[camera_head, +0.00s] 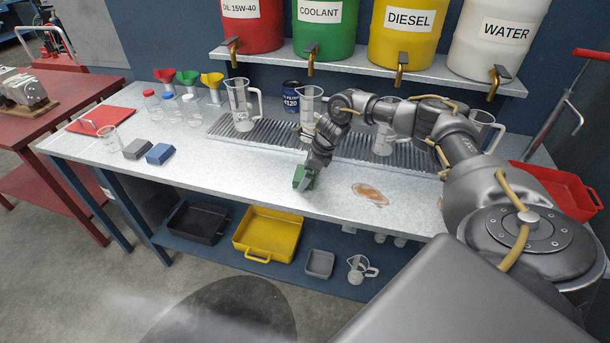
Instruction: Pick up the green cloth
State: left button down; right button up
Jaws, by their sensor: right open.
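The green cloth (301,176) lies folded into a small block on the metal bench top, near its front edge. My right arm reaches in from the right, and its gripper (308,178) points down right at the cloth. The gripper partly covers the cloth's right side. Its jaws are open; I cannot tell whether the fingers touch the cloth. My left gripper is not in view.
A brown spill (370,194) lies right of the cloth. Blue (160,153) and grey (137,148) blocks lie to the left. Clear jugs (241,106) stand on the grate behind. A red tray (560,190) is at right. Bench space left of the cloth is clear.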

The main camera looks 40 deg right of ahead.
aim_at(302, 173)
jog(key=shift+c, duration=0.4)
jog(key=c, duration=0.7)
jog(key=shift+c, duration=0.2)
jog(key=shift+r, duration=0.15)
jog(key=shift+w+r+b, duration=0.1)
jog(key=shift+r+b, duration=0.2)
jog(key=shift+b, duration=0.1)
jog(key=r, duration=0.1)
jog(key=r+b, duration=0.1)
jog(key=shift+s+r, duration=0.25)
jog(key=shift+r, duration=0.1)
jog(key=s+r, duration=0.1)
jog(key=r, duration=0.1)
jog(key=s+a+r+b, duration=0.1)
jog(key=s, duration=0.1)
jog(key=s+a+r, duration=0.1)
jog(key=r, duration=0.1)
jog(key=shift+s+r+b, duration=0.3)
jog(key=shift+s+r, duration=0.05)
jog(key=s+a+r+b, duration=0.1)
jog(key=s+a+r, duration=0.2)
jog(key=s, duration=0.5)
jog(key=shift+r, duration=0.4)
